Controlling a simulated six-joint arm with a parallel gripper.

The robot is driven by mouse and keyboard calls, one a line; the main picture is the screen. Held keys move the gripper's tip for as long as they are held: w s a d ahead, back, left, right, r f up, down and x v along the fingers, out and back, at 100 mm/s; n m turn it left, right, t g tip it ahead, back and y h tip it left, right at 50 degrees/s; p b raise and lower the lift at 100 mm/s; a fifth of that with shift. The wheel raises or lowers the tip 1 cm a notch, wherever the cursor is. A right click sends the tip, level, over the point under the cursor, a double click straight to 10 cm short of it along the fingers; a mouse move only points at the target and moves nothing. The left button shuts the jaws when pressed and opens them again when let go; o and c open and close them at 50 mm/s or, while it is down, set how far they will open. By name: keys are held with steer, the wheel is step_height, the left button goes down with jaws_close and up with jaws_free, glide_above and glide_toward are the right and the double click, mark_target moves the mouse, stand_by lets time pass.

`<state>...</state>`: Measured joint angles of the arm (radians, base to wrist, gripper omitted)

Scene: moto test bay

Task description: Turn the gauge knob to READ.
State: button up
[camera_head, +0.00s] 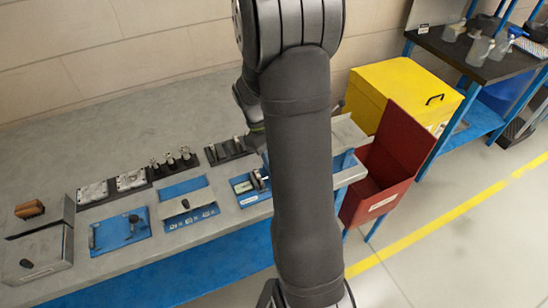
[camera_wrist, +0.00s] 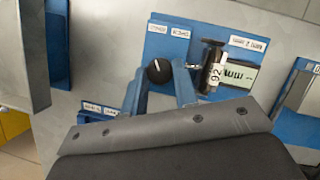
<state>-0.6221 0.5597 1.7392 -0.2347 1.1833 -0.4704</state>
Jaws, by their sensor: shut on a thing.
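The gauge knob (camera_wrist: 158,71) is black and round with a short white mark, on a blue panel (camera_wrist: 207,36) in the wrist view. The two bluish fingers of my gripper (camera_wrist: 160,75) reach up on either side of the knob and are shut on it. Small white labels sit above the knob, but I cannot read which is READ. In the head view the blue gauge panel (camera_head: 247,198) is partly hidden by my arm.
On the grey bench, other blue panels (camera_head: 120,231) and a grey box (camera_head: 38,253) stand to the left. A row of dark fittings (camera_head: 175,164) lies behind. A red open bin (camera_head: 392,150) and a yellow box (camera_head: 398,88) stand at right.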

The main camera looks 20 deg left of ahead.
steer(key=shift+n+t, duration=0.4)
steer(key=shift+n, duration=0.6)
steer(key=o, duration=1)
steer(key=shift+s, duration=0.1)
steer(key=v, duration=1.7)
steer(key=shift+a+r, duration=0.1)
steer(key=shift+r, duration=0.15)
steer(key=x, duration=1.7)
steer(key=shift+f, duration=0.25)
